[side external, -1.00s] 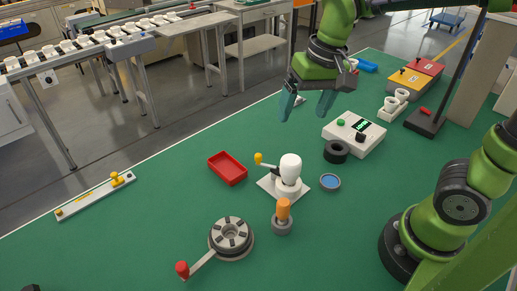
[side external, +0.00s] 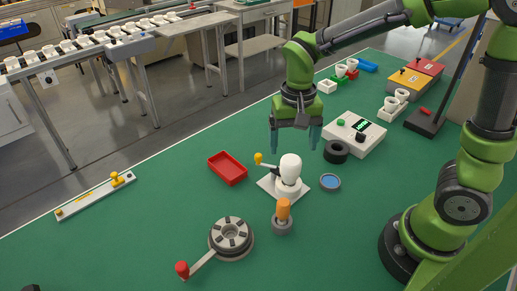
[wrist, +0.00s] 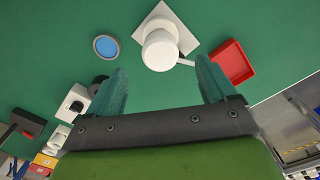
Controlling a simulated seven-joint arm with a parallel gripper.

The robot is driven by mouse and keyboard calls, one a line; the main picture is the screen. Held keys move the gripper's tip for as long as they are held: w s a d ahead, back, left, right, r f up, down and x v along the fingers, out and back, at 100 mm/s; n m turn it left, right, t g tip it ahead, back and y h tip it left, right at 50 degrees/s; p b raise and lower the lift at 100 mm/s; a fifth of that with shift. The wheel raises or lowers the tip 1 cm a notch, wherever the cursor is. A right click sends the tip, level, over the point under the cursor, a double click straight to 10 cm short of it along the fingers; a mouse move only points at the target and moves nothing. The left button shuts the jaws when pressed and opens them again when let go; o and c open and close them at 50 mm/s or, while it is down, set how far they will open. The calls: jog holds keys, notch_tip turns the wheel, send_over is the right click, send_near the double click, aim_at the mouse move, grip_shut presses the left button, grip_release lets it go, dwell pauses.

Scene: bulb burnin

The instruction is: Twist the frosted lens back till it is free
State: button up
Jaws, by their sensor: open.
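The frosted lens (side external: 290,167) is a white rounded bulb shape, standing upright on a fixture with a square white base plate (side external: 298,187). A small crank with a yellow knob (side external: 259,158) sticks out to its left. In the wrist view the lens (wrist: 160,50) shows from above, ahead of the gap between the fingers. My gripper (side external: 294,147) points down with its two teal fingers apart and nothing between them. It hangs above and slightly behind the lens, apart from it. In the wrist view my gripper (wrist: 161,66) is also open.
A red tray (side external: 227,168) lies left of the fixture. A blue-topped round dish (side external: 330,182), a black ring (side external: 337,152) and a white box with a display (side external: 354,134) are at right. An orange-handled tool (side external: 283,212) and a round chuck (side external: 231,238) stand in front.

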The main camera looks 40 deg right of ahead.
aim_at(291, 159)
notch_tip(291, 159, down, 6)
jog(key=shift+r, duration=0.15)
dwell(0.3)
jog(key=c, duration=1.1)
jog(key=n, duration=0.4)
jog(key=shift+n, duration=0.7)
jog(key=n, duration=0.3)
jog(key=o, duration=1.1)
